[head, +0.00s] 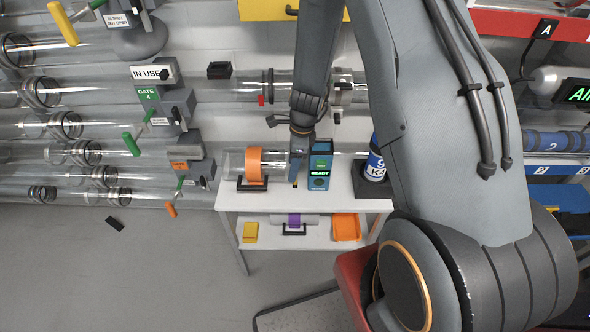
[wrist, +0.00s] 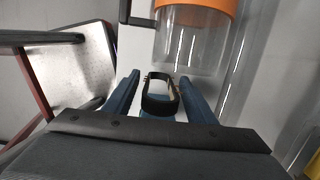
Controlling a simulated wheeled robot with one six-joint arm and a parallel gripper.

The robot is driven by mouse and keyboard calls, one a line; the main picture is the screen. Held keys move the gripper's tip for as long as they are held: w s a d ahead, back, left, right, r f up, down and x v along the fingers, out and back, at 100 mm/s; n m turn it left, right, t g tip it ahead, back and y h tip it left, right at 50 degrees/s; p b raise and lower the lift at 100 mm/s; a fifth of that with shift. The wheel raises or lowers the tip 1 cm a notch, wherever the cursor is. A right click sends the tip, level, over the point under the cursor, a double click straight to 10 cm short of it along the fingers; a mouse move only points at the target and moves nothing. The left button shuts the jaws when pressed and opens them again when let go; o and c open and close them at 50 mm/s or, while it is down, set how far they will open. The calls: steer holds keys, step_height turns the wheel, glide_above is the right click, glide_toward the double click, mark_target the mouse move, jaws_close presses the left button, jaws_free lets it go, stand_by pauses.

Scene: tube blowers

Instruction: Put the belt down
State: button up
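The belt (wrist: 160,106), a small dark loop, shows in the wrist view between the two blue fingers of my gripper (wrist: 159,80). A gap shows between the loop and each finger, so my gripper looks open around it. A blue patch shows at the loop's near side. The loop appears to be at the white table top (head: 339,190), but I cannot tell whether it touches it.
A blue canister (head: 376,162) stands on a black base at the table's right. The lower shelf holds a yellow block (head: 250,233), a purple-banded tube (head: 294,219) and an orange tray (head: 346,227). Clear wall tubes with valve handles (head: 131,144) are at left. Floor at front left is mostly free.

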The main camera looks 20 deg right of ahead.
steer(key=c, duration=0.9)
steer(key=shift+c, duration=0.2)
steer(key=shift+r+b, duration=0.55)
steer(key=shift+r, duration=4.5)
